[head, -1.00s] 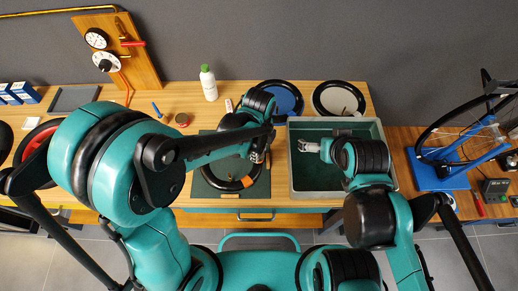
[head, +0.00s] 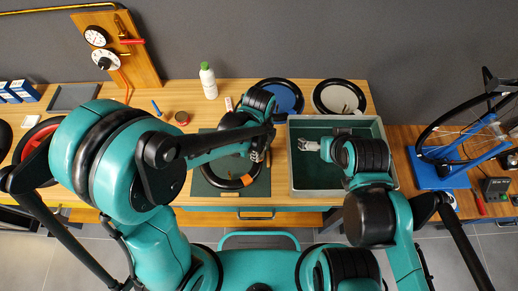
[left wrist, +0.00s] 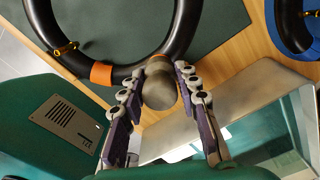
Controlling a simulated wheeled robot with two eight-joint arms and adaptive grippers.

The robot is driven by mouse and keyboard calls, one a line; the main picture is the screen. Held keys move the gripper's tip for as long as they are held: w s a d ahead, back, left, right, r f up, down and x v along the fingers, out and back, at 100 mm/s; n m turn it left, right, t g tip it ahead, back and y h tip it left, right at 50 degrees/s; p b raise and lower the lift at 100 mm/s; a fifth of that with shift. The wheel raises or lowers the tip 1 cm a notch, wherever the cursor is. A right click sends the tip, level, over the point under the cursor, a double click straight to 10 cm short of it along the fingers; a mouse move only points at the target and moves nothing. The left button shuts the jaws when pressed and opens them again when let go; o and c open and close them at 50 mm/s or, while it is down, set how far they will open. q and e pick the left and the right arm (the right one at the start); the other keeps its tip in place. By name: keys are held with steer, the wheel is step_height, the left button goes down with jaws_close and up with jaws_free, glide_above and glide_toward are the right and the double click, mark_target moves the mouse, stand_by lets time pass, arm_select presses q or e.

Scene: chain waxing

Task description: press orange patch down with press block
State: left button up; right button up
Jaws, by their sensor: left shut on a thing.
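The orange patch (head: 247,180) is a band on the black tube (head: 227,184), which lies in a ring on a dark green mat. In the left wrist view the patch (left wrist: 100,73) is left of the press block (left wrist: 160,86), a rounded grey-brown block. My left gripper (left wrist: 158,88) is shut on the block, one finger on each side. The block overlaps the tube in this view; I cannot tell whether they touch. In the head view my left gripper (head: 260,153) is at the tube's right side, partly hidden by its arm. My right gripper (head: 304,145) is over the grey bin; its jaws are unclear.
The grey bin (head: 392,167) with a green floor stands right of the mat. A blue wheel stand (head: 438,174) is at the right.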

arm_select(q)
steer(key=shift+f+b, duration=0.65)
steer(key=shift+b, duration=0.05)
stand_by(2.2)
steer(key=shift+r, duration=0.1)
stand_by(0.7)
steer(key=shift+r+p, duration=3.1)
steer(key=shift+r, duration=0.9)
steer(key=shift+f, duration=0.1)
